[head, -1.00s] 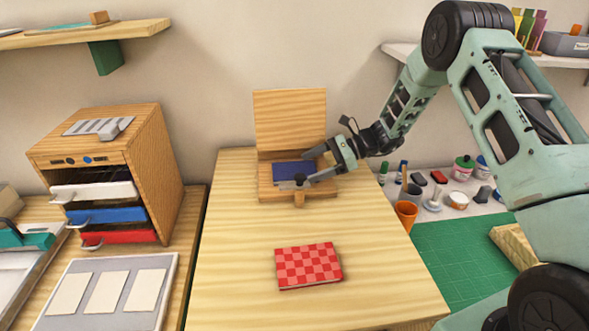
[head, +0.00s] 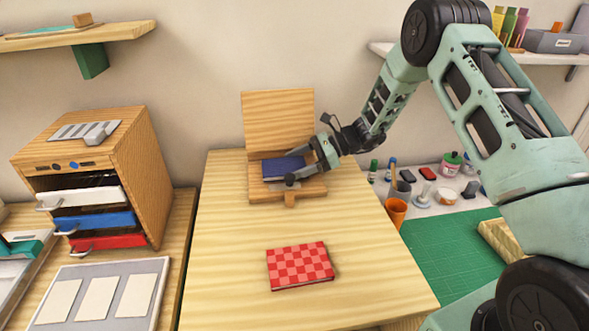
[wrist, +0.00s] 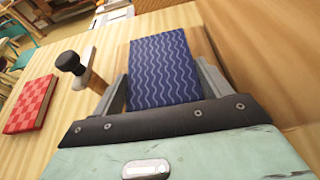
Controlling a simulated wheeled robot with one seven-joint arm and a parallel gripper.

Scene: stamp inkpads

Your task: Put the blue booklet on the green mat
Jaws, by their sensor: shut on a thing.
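In the wrist view the blue booklet (wrist: 162,68) has wavy white lines and lies between my two fingers. My gripper (head: 306,168) is shut on it; in the wrist view my gripper (wrist: 165,92) has a finger along each side. Whether the booklet is clear of the box floor I cannot tell. The green mat (head: 450,258) lies at the lower right, partly behind my arm.
A red checkered booklet (head: 299,265) lies at the front of the wooden table (head: 225,260). The box's lid (head: 279,120) stands upright behind my gripper. An orange cup (head: 396,212) and several small pots stand behind the mat. A drawer cabinet (head: 140,150) is at left.

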